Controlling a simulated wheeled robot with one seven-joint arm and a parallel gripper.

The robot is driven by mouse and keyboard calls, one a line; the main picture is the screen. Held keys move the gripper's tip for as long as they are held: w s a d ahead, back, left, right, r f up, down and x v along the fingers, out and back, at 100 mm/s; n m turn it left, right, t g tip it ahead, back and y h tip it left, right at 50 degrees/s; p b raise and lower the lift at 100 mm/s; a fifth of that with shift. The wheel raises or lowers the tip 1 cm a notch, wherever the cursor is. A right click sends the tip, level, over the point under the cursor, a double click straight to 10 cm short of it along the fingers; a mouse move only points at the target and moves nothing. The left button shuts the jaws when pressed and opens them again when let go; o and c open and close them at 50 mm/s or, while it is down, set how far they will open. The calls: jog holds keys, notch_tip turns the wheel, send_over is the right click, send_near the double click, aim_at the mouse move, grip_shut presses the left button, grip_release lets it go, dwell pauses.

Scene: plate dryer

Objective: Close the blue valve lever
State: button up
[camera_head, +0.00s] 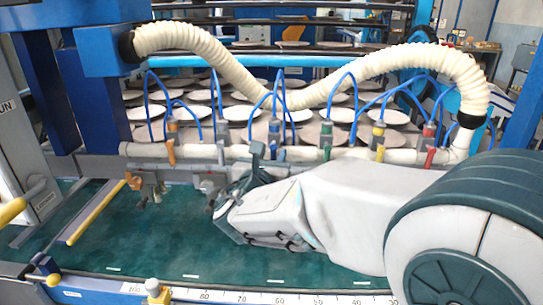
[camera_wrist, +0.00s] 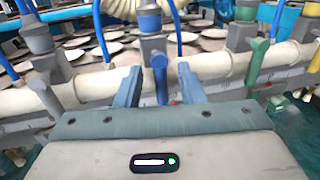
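The blue valve lever (camera_wrist: 160,78) hangs downward from its grey valve body (camera_wrist: 152,46) on the cream pipe, crosswise to the pipe. In the head view the blue lever (camera_head: 275,153) is partly hidden by my gripper (camera_head: 266,163). In the wrist view my gripper (camera_wrist: 161,88) is open. Its two blue-grey fingers stand on either side of the lever, with a gap showing on each side. Whether the fingertips reach as deep as the lever is hard to tell.
A green lever (camera_wrist: 255,62) hangs to the right and a grey lever (camera_wrist: 45,96) to the left. Orange (camera_head: 171,151), yellow (camera_head: 380,152) and red (camera_head: 430,158) levers line the same pipe (camera_head: 350,153). Thin blue hoses arch above.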

grip_shut()
jog(key=shift+f+m+b, duration=0.1)
jog(key=shift+m+b, duration=0.2)
jog(key=shift+b, duration=0.2)
jog(key=shift+a+m+b, duration=0.1)
jog(key=shift+m+b, duration=0.8)
jog(key=shift+b, duration=0.35)
jog(key=m+y+b, duration=0.1)
jog(key=m+b, duration=0.3)
jog(key=b, duration=0.1)
jog(key=r+m+g+y+b, duration=0.1)
jog(key=m+b, duration=0.3)
jog(key=b, duration=0.1)
jog(key=r+m+y+b, duration=0.1)
jog(key=m+b, duration=0.3)
jog(key=m, duration=0.1)
jog(key=shift+a+g+b, duration=0.25)
jog(key=shift+g+b, duration=0.15)
jog(key=shift+m, duration=0.3)
